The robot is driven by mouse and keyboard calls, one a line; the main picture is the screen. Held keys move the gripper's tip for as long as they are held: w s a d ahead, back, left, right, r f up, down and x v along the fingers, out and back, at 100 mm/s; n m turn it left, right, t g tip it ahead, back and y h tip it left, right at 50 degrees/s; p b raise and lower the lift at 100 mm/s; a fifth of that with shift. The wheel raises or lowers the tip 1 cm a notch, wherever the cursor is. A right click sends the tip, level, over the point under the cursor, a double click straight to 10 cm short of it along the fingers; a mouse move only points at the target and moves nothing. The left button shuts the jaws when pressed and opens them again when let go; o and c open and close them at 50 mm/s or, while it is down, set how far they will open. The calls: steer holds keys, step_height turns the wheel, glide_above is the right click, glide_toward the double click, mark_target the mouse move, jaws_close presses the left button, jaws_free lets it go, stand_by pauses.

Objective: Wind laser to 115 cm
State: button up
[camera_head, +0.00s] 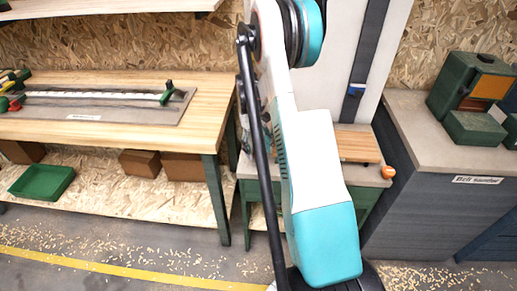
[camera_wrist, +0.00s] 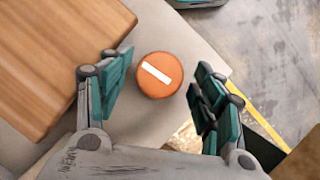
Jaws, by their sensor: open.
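A round orange knob (camera_wrist: 160,74) with a white bar across its face shows in the wrist view, beside a wooden board (camera_wrist: 60,55). The white bar slants from upper left to lower right. The knob also shows in the head view (camera_head: 389,172) at the stand's right front corner. My gripper (camera_wrist: 160,70) is open, with one finger on each side of the knob in the picture and gaps between. I cannot tell its height above the knob. A dark vertical rail (camera_head: 369,50) on the white panel carries a small blue piece (camera_head: 355,90), perhaps the laser. No readable height scale shows.
My arm hides part of the stand and panel in the head view. A wooden workbench (camera_head: 190,90) with a metal plate (camera_head: 110,110) stands left. A grey cabinet (camera_head: 420,130) with a green machine (camera_head: 470,85) stands right. A green tray (camera_head: 42,182) lies on the low shelf.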

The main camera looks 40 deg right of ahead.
steer(key=a+v, duration=0.1)
steer(key=v, duration=0.7)
steer(key=shift+d, duration=0.4)
steer(key=shift+s+r, duration=0.1)
steer(key=shift+s, duration=0.1)
steer(key=shift+c, duration=0.2)
